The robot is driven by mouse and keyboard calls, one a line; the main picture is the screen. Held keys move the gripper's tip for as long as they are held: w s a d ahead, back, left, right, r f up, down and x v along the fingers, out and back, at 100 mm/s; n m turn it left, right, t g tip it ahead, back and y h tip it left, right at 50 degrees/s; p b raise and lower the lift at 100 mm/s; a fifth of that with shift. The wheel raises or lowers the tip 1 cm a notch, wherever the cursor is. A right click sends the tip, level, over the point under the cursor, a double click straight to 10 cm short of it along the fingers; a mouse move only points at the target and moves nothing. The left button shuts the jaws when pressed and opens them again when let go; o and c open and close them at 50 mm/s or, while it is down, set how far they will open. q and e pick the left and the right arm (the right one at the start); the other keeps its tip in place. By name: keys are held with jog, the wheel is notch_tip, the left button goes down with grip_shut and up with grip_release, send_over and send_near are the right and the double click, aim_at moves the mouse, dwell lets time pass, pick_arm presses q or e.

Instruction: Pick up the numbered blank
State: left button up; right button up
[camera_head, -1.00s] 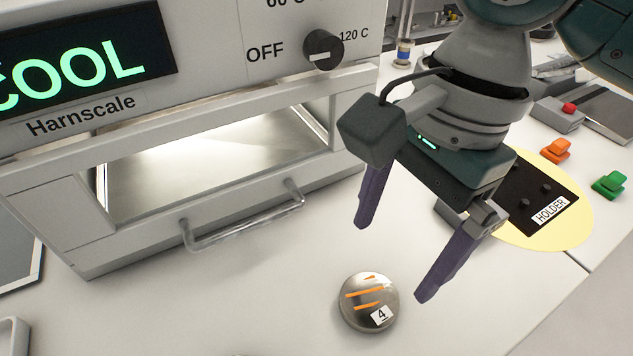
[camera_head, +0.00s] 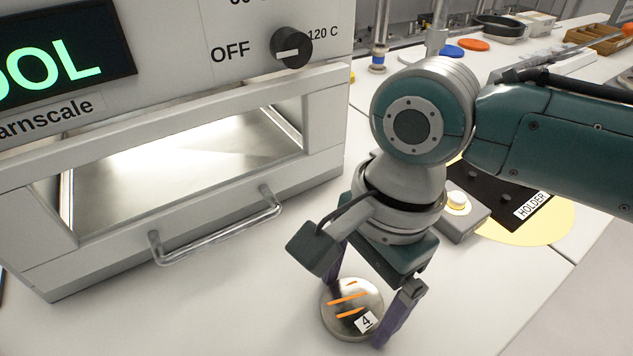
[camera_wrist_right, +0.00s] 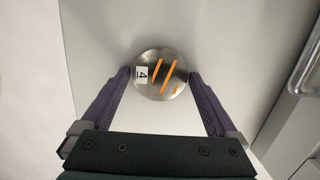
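The numbered blank (camera_head: 340,312) is a round, shiny metal disc with orange stripes and a white label reading 4. It lies on the white bench in front of the oven. My right gripper (camera_head: 357,312) is over it, pointing down, with its purple fingers apart on either side of the disc. In the right wrist view the blank (camera_wrist_right: 174,93) sits between the two open fingertips (camera_wrist_right: 160,73), with small gaps seen at both sides. My left gripper is not in view.
The oven (camera_head: 100,225) stands at left, its bar handle (camera_head: 215,232) jutting over the bench near my right gripper. A box with a pale button (camera_head: 457,203) and a black holder (camera_head: 490,190) on a yellow disc lie behind my right arm. The front bench is clear.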

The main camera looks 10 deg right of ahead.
grip_shut()
dwell(0.6)
jog(key=shift+r, duration=0.15)
